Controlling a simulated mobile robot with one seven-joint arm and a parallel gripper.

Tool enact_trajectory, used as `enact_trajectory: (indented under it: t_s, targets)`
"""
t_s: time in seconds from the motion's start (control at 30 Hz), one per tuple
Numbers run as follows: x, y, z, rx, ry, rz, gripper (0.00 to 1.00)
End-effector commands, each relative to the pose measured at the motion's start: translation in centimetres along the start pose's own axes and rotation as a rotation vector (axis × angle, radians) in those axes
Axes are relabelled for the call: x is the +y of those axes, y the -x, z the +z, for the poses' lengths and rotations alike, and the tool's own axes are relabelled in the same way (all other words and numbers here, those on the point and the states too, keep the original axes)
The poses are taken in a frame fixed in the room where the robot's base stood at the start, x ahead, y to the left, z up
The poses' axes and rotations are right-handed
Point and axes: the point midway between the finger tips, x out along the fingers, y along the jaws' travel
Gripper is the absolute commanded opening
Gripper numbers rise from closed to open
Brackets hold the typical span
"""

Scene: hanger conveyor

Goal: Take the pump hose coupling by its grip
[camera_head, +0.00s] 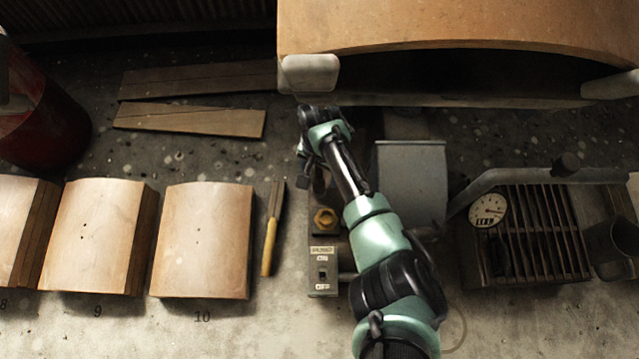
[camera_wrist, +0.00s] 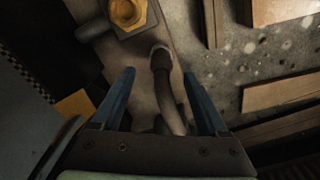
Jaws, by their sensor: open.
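In the wrist view a dark hose (camera_wrist: 173,105) runs down between my gripper's fingers and ends in a short dark collar with a paler rim, which looks like the coupling (camera_wrist: 160,59). My gripper (camera_wrist: 158,74) is open, with one finger on each side of the hose; I cannot tell whether either touches it. A brass hex fitting (camera_wrist: 128,12) sits above and left of the coupling, and it also shows in the head view (camera_head: 325,219). In the head view my arm hides most of the hose and coupling.
A switch box (camera_head: 323,274) stands below the brass fitting. A grey panel (camera_head: 412,180) is right of my arm, beside a slatted unit with a gauge (camera_head: 488,209). A large curved wooden piece (camera_head: 450,25) overhangs behind. A yellow-handled tool (camera_head: 270,245) and wooden blocks (camera_head: 204,242) lie left.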

Motion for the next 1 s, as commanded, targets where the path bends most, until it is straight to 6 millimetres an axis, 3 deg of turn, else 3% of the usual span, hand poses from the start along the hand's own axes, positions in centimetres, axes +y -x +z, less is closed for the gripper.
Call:
enact_trajectory:
  t_s: [0.1, 0.33, 0.73, 1.0]
  targets:
    - [0.0, -1.9, 0.0, 0.002, 0.0, 0.0, 0.77]
    - [-0.1, -4.2, 0.1, 0.002, 0.001, 0.001, 0.77]
    - [-0.2, -4.6, 0.1, 0.0, 0.0, -0.001, 0.77]
    - [-0.2, -4.6, 0.2, 0.0, 0.001, -0.001, 0.3]
